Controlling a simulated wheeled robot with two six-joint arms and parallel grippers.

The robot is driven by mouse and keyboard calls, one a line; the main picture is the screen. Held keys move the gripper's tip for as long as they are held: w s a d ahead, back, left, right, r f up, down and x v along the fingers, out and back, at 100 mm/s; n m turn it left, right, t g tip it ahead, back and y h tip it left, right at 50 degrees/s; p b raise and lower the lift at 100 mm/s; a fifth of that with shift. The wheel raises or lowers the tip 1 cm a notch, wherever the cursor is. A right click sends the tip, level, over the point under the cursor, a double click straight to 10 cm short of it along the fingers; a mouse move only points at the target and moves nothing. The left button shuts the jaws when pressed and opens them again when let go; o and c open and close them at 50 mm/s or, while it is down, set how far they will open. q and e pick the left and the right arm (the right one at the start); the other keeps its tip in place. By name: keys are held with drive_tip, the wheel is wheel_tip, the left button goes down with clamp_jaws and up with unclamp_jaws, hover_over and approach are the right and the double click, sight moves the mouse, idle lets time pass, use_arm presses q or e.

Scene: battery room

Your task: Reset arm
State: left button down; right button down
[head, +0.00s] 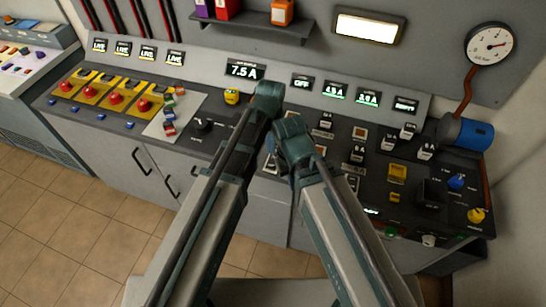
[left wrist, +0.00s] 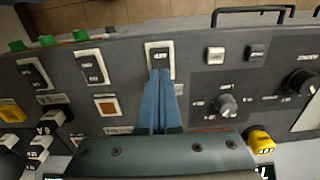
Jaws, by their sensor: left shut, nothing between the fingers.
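My left gripper (head: 270,141) is over the sloping control panel (head: 180,150), partly hidden by my arms in the head view. In the left wrist view its blue fingers (left wrist: 162,90) are shut together with nothing between them. Their tips are at the lower edge of a black rocker switch (left wrist: 159,54) in a white frame; I cannot tell whether they touch it. A small round knob (left wrist: 228,105) and two small buttons are to the right of the fingers. My right arm reaches the middle of the panel; its gripper is hidden.
Red buttons on yellow plates (head: 116,97) are on the panel's left under displays reading LIVE. The middle display (head: 244,70) reads 7.5 A. A blue cylinder (head: 466,133) and a gauge (head: 489,44) are at the right. Tiled floor (head: 60,210) is open at lower left.

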use_arm(q)
drive_tip(key=s+a+y, duration=0.1)
drive_tip(key=s+a, duration=0.4)
drive_tip(key=s, duration=0.8)
drive_tip(key=shift+s+a, duration=0.2)
drive_tip(key=shift+s, duration=0.05)
